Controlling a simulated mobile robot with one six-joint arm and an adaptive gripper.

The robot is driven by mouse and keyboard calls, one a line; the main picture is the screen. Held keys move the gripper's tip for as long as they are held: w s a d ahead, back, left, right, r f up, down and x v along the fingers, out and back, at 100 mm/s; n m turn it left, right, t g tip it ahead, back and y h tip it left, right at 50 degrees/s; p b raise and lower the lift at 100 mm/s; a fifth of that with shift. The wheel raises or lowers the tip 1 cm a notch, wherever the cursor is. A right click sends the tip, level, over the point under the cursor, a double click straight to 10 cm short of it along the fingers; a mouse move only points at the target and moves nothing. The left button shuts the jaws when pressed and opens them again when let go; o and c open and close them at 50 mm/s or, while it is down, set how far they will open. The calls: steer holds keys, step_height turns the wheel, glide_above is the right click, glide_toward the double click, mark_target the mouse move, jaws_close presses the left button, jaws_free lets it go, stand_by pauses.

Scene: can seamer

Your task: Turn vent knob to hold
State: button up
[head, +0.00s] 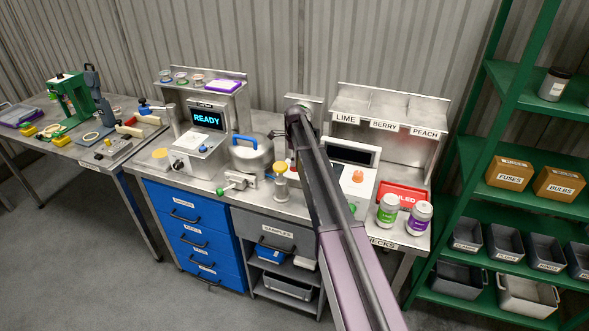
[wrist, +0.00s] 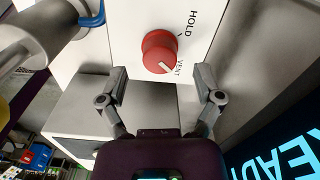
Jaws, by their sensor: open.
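The vent knob (wrist: 159,52) is round and red, on a white panel in the wrist view. Its white pointer mark is on the side toward the VENT label (wrist: 178,68). The HOLD label (wrist: 190,23) is above and right of the knob. My gripper (wrist: 161,76) is open and empty, with one finger to the left of the knob and one to the right in the picture. Both fingertips are apart from the knob. In the head view, my arm runs over the bench, and I cannot make out the gripper or this knob there.
A grey cylindrical part (wrist: 50,28) is close by at upper left in the wrist view, with a blue part beside it. A READY screen (head: 208,119) stands on the bench left of my arm. Two jars, one a green-labelled jar (head: 387,210), stand at right.

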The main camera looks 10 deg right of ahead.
steer(key=shift+f+b, duration=1.1)
steer(key=shift+f, duration=0.3)
steer(key=c, duration=1.2)
